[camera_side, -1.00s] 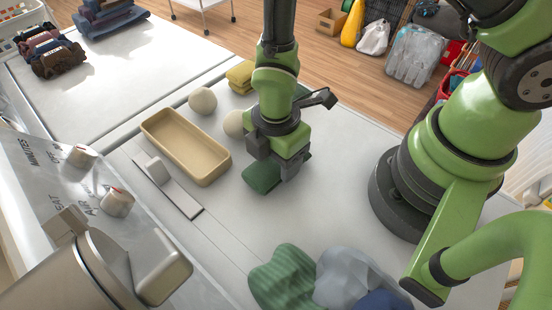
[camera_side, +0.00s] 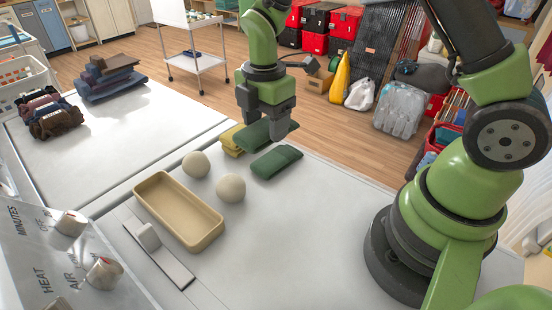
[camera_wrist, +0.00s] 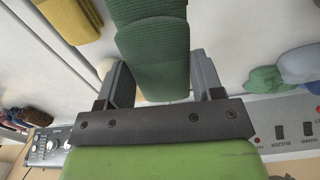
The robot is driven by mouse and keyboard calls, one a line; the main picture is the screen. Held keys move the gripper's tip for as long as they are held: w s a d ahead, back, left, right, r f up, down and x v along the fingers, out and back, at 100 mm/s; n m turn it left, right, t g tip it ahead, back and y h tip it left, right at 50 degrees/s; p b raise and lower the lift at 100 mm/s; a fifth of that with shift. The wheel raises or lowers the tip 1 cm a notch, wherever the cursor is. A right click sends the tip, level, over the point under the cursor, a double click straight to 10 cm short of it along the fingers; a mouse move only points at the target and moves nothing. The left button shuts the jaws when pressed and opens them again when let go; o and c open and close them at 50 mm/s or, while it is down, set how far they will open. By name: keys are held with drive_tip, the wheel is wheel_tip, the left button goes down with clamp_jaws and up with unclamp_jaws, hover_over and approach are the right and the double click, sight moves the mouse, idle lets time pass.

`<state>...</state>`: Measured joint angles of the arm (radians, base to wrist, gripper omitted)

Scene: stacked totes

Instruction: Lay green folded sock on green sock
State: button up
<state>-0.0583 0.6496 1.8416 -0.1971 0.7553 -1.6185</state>
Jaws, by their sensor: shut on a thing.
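My gripper (camera_side: 265,122) is shut on a dark green folded sock (camera_side: 253,136) at the far side of the white top. In the wrist view this sock (camera_wrist: 157,62) sits between the two fingers. Another green sock (camera_side: 277,162) lies flat on the white top, just right of and nearer than the held one. The two look apart in the side view; the height of the held sock is hard to tell. A darker green part (camera_wrist: 142,10) shows beyond the held sock in the wrist view; I cannot tell which sock it belongs to.
Yellow folded socks (camera_side: 231,141) lie close left of the held sock. Two cream balls (camera_side: 231,188) and a tan tray (camera_side: 154,181) stand nearer. Stacked dark clothes (camera_side: 110,77) lie on the far left top. The middle right of the white top is clear.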

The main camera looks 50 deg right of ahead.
hover_over(275, 157)
drive_tip(key=shift+s, duration=0.1)
wheel_tip(275, 157, down, 4)
drive_tip(key=shift+f, duration=2.55)
drive_tip(key=shift+f, duration=0.1)
drive_tip(key=o, duration=0.9)
